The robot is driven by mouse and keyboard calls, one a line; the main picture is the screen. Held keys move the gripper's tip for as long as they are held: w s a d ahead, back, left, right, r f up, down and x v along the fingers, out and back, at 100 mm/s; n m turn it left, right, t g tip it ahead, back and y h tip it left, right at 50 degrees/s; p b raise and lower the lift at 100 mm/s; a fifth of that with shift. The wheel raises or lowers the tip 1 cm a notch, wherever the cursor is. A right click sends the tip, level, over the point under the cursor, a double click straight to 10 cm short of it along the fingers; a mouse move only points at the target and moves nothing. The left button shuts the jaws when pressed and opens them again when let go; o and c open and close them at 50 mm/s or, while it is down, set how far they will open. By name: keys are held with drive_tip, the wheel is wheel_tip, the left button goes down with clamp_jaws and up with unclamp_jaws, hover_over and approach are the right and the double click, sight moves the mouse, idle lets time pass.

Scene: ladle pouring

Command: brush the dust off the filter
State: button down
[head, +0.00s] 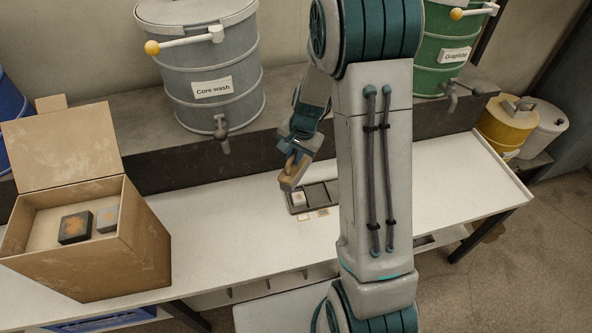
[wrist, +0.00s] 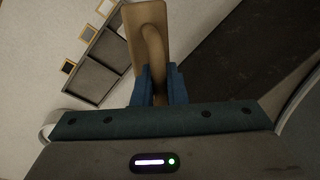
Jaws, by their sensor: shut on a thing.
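My gripper (head: 293,155) is shut on the handle of a wooden brush (head: 291,174). In the wrist view, the blue fingers of my gripper (wrist: 158,85) close on the handle of the brush (wrist: 147,35), seen from above; its bristles are hidden. The brush is close to the left end of a dark tray (head: 318,205) with compartments. The tray also shows in the wrist view (wrist: 92,75), left of the brush, with empty compartments visible.
Small framed square cards (head: 323,212) lie before the tray. An open cardboard box (head: 120,245) at left holds a dark block (head: 75,228) and a grey block (head: 107,218). A grey "Core wash" drum (head: 212,65) stands behind on a ledge. The white table (head: 215,235) is clear between box and tray.

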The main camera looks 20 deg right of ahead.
drive_tip(key=b, duration=0.2)
drive_tip(key=shift+s+f+b, duration=0.2)
drive_tip(key=shift+s+b, duration=0.1)
drive_tip(key=shift+b, duration=0.1)
